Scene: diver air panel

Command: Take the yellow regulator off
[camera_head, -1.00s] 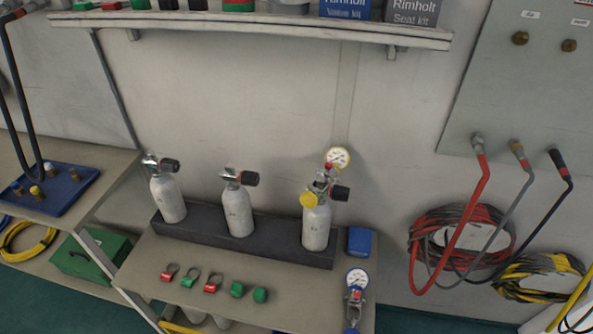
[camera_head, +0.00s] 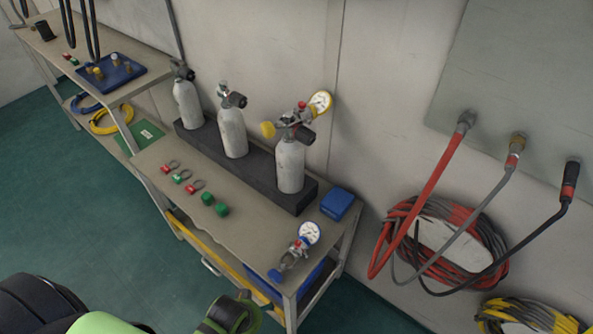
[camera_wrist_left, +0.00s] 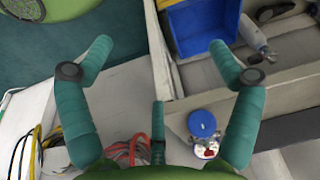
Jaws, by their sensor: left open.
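The yellow regulator (camera_head: 289,118) sits on top of the right-hand grey cylinder (camera_head: 290,168). Its yellow knob points left, and its yellow-rimmed gauge stands at the upper right. A blue regulator (camera_head: 296,248) with a blue-rimmed gauge lies at the bench's front right; a blue-capped piece (camera_wrist_left: 202,124), probably the same one, shows in the left wrist view. My left gripper (camera_wrist_left: 160,52) is open and empty in that view, with its fingers wide apart. It is away from the yellow regulator, which that view does not show. My right gripper is not in view.
Two more cylinders (camera_head: 232,133) stand in the dark rack (camera_head: 257,172). Clamps and green caps (camera_head: 208,198) lie in front. A blue box (camera_head: 338,204) sits at the right. Coiled hoses (camera_head: 440,245) hang on the wall. A blue bin (camera_wrist_left: 205,25) is on the lower shelf.

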